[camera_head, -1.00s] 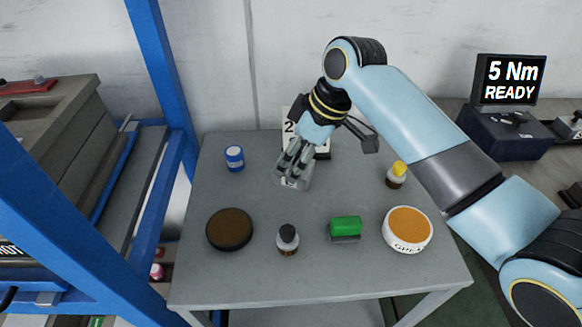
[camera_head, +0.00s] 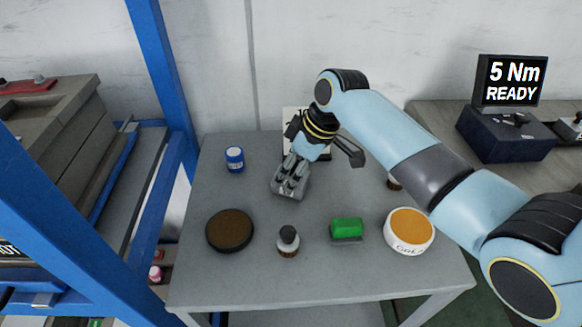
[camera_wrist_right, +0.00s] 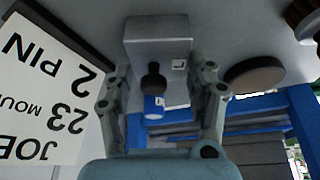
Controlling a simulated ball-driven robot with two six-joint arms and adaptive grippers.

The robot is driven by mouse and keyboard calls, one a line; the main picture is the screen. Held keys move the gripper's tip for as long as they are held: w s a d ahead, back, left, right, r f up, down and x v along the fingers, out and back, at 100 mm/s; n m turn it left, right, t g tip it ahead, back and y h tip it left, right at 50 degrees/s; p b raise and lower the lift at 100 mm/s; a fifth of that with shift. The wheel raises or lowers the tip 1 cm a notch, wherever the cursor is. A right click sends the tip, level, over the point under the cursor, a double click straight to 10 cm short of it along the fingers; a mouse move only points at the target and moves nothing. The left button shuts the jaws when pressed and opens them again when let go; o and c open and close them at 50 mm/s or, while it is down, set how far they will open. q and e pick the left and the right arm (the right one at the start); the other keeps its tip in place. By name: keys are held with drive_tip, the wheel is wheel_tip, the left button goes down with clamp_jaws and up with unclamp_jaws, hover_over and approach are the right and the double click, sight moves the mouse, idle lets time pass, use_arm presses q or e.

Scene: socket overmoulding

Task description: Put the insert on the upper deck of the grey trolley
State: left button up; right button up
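The insert looks like a grey, box-shaped block (camera_head: 279,190) with a small pale label, which shows in the wrist view (camera_wrist_right: 172,30). My right gripper (camera_head: 291,176) points down at it, and in the wrist view its fingers (camera_wrist_right: 160,72) press against two opposite sides. The block is over the middle-back of the grey trolley's upper deck (camera_head: 255,200); whether its underside touches the deck cannot be told. My left gripper is not in view.
Around the block are a blue jar (camera_head: 234,159), a brown disc (camera_head: 229,230), a dark-capped bottle (camera_head: 288,240), a green block (camera_head: 346,229), an orange-topped tub (camera_head: 409,230) and a sign (camera_head: 293,120). My right arm mostly hides a bottle (camera_head: 394,183). A blue frame (camera_head: 160,70) stands left.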

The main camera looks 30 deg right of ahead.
drive_tip(key=o, duration=0.4)
drive_tip(key=p+v, duration=0.1)
drive_tip(key=v, duration=1.1)
drive_tip(key=shift+s+r, duration=0.1)
